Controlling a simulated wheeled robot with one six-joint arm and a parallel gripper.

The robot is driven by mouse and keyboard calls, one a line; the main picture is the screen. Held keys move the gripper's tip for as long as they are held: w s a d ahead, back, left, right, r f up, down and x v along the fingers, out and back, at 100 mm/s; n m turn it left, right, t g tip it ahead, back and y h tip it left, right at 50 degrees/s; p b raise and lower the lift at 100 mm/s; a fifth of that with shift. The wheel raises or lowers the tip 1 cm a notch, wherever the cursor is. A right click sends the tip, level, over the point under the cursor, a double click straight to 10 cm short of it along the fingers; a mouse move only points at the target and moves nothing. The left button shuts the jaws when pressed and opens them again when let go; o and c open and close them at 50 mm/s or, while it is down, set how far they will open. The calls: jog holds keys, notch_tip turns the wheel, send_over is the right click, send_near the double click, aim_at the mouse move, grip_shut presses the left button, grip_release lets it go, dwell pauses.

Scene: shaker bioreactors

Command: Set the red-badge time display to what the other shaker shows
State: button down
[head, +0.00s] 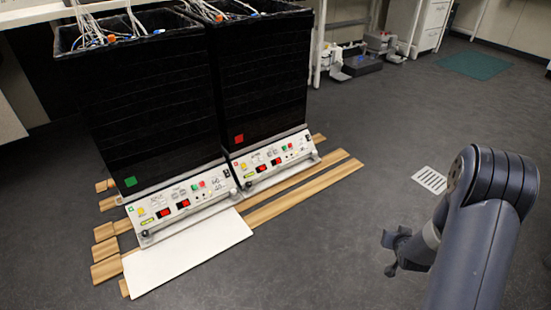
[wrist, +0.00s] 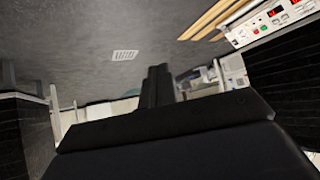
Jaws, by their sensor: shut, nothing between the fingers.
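The red-badge shaker is the right black box, with a red square (head: 239,139) above its sloped white control panel (head: 271,163). That panel has two red displays, a yellow button and small red and green buttons. The other shaker, at left, has a green square (head: 130,181) and a similar panel (head: 180,204) with two red displays. The digits are too small to read. My gripper (head: 389,256) is shut and empty, over the floor to the right of and apart from both panels. In the wrist view my gripper (wrist: 158,75) points away from a panel (wrist: 268,22) at upper right.
Wooden slats (head: 305,192) and a white board (head: 187,254) lie on the floor before the shakers. Cables and tubes (head: 105,30) rise from the box tops. A white floor grate (head: 429,180) and a green mat (head: 473,65) lie farther off.

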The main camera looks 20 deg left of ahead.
notch_tip(320, 180, down, 15)
jog(key=w+a+t+y+b, duration=0.1)
jog(key=w+t+b, duration=0.1)
jog(key=t, duration=0.1)
jog(key=shift+a+r+t+y, duration=0.15)
jog(key=shift+t+y, duration=0.15)
jog(key=shift+t, duration=0.1)
jog(key=shift+w, duration=0.1)
